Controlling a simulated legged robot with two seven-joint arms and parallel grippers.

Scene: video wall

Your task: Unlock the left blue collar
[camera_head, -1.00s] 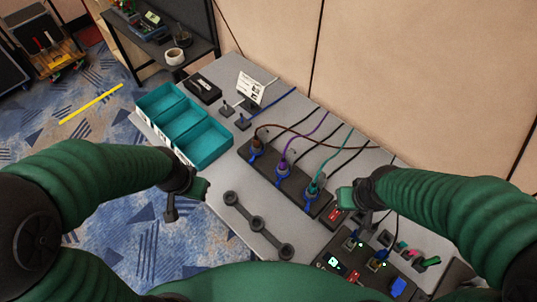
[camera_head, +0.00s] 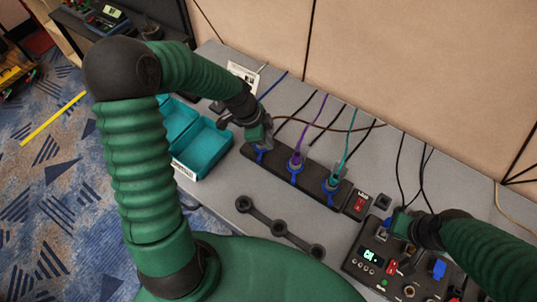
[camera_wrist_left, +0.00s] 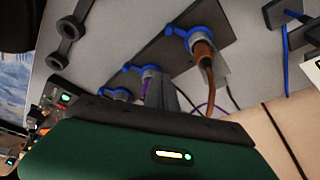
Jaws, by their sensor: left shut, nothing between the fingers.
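A black connector strip (camera_head: 315,186) on the grey table carries three plugs with blue collars. The left blue collar (camera_head: 260,155) is at the strip's left end, partly hidden under my left gripper (camera_head: 262,136). The middle collar (camera_head: 295,176) has a purple cable and the right collar (camera_head: 331,186) a teal one. The left wrist view shows the left collar (camera_wrist_left: 188,36) around the brown-cabled plug (camera_wrist_left: 204,52). My left gripper is shut and empty, close over that plug; contact cannot be told. My right gripper (camera_head: 402,224) is at the control box, its jaws unclear.
The control box (camera_head: 372,262) with switches and lit displays stands at lower right. Teal bins (camera_head: 205,150) stand left of the strip. Cables run behind the strip towards the wall.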

